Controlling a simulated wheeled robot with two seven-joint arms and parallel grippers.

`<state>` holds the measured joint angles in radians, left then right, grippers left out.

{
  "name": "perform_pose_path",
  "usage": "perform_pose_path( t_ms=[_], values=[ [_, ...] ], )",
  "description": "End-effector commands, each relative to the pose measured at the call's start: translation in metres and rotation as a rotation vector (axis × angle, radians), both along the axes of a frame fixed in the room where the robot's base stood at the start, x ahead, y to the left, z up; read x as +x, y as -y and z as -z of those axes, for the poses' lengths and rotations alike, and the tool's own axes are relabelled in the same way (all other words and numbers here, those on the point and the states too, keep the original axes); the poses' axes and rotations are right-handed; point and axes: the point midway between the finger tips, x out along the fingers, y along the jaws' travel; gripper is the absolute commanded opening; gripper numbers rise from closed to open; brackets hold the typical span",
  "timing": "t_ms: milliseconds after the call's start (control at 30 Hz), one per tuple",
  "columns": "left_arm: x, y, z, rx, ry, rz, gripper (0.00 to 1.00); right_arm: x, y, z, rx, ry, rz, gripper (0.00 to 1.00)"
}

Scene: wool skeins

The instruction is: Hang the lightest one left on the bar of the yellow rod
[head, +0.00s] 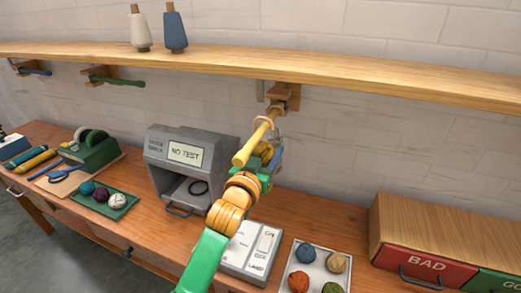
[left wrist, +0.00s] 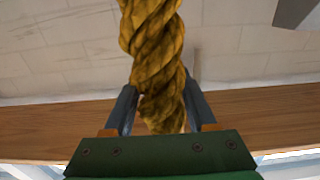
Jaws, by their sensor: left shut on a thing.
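The yellow rod (head: 254,142) sticks out toward me from a wooden mount under the shelf. My left gripper (head: 268,164) is just behind and below the rod's front end, partly hidden by it. It is shut on a twisted mustard skein (left wrist: 153,50), which fills the middle of the left wrist view and rises from between the fingers. In the head view only a small part of the skein (head: 265,151) shows. A pale loop (head: 258,121) shows at the rod; I cannot tell whether it goes around it. My right gripper is out of view.
A green rod (head: 118,81) and a blue rod (head: 38,72) are mounted to the left under the shelf (head: 390,75). Below stand a grey test box (head: 160,145), a lamp panel (head: 236,258), a white tray (head: 319,262) of wool balls and a red BAD drawer (head: 425,262).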

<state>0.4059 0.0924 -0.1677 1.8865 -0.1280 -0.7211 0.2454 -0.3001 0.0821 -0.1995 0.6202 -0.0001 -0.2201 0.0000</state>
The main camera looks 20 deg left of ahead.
Motion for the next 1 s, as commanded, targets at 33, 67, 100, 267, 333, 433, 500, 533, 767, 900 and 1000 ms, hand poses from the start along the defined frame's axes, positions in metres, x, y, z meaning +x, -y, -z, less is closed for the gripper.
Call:
perform_pose_path(
  t_ms=[33, 67, 100, 267, 333, 433, 500, 533, 767, 900, 1000],
  values=[
    [0.0, -0.0001, 0.0066, 0.0, 0.0, 0.0, 0.03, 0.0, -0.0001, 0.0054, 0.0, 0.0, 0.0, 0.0],
    [0.0, -0.0001, 0.0079, 0.0, 0.0, 0.0, 0.03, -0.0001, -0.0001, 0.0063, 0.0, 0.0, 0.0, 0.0],
    [0.0, -0.0001, 0.0094, -0.001, 0.001, 0.0, 0.03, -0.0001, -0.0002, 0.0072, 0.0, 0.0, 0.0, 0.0],
    [0.0001, -0.0002, 0.0116, -0.001, 0.001, 0.0, 0.03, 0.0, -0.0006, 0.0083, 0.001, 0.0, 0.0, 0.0],
    [0.0001, -0.0003, 0.0114, -0.001, 0.001, 0.0, 0.03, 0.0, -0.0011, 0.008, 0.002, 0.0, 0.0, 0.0],
    [0.0001, -0.0003, 0.0112, -0.001, 0.001, 0.0, 0.03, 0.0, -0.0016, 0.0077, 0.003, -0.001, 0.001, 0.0],
    [0.0002, -0.0003, 0.0112, -0.001, 0.001, 0.0, 0.62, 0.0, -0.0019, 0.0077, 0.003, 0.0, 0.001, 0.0],
    [0.0002, -0.0003, 0.0112, -0.001, 0.001, 0.0, 0.7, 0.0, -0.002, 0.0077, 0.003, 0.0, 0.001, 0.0],
    [0.0002, -0.0004, 0.0113, -0.001, 0.001, 0.0, 0.92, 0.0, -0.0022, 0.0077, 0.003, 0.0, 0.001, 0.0],
    [-0.0005, -0.0004, 0.0116, -0.001, 0.001, 0.0, 0.92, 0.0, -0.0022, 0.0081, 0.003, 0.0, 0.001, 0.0],
    [-0.009, -0.0007, 0.0131, -0.001, 0.0, 0.0, 0.92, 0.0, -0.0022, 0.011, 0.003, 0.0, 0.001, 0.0]
  ],
)
